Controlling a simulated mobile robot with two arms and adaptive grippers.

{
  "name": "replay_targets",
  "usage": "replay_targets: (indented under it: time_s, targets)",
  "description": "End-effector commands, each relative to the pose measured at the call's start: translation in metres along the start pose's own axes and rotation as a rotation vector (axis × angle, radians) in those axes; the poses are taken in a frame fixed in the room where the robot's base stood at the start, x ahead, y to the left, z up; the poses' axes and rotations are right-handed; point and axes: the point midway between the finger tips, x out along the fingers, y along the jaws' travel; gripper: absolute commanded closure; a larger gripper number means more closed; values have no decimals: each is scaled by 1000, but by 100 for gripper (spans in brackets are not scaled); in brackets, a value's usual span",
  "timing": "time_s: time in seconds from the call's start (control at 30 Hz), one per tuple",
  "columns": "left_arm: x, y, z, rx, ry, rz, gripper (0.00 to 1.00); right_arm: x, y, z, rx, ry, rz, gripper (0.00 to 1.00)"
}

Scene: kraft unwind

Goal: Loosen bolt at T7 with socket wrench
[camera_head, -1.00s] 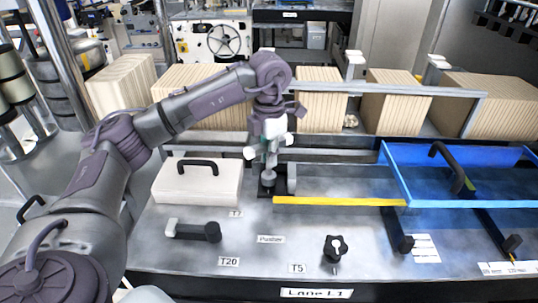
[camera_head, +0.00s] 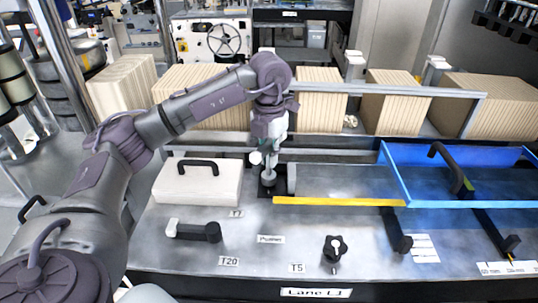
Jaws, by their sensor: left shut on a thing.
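My left gripper (camera_head: 267,158) points down over the machine deck, just right of the white box with a black handle. It is shut on the socket wrench (camera_head: 268,178), whose lower end shows as a grey round part below the fingers. The wrench end is over a dark recess (camera_head: 266,191) in the deck. The bolt is hidden beneath it, and I cannot tell whether the socket is seated. My right gripper is not in view.
The white box (camera_head: 198,184) stands close left of the wrench. A yellow strip (camera_head: 335,201) and a blue-framed clear guard (camera_head: 400,182) lie to the right. A lever (camera_head: 195,231) and a black star knob (camera_head: 335,247) stand in front. Cardboard stacks (camera_head: 320,95) line the back behind a rail.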

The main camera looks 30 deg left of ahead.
Motion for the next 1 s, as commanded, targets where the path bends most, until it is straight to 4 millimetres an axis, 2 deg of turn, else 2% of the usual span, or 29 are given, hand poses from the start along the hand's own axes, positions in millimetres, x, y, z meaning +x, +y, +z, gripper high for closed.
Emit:
replay_targets:
  time_s: [0.17,0.43,0.6,0.87,1.0]
  targets:
    - [-2,0,0,-157,0,-1,100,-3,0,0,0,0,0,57]
    - [-1,0,0,-184,0,0,100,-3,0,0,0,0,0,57]
    - [-2,0,0,-340,1,0,100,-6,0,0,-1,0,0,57]
    - [-2,0,0,-371,0,0,100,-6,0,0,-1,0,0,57]
    - [-3,0,0,-479,1,0,100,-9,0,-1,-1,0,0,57]
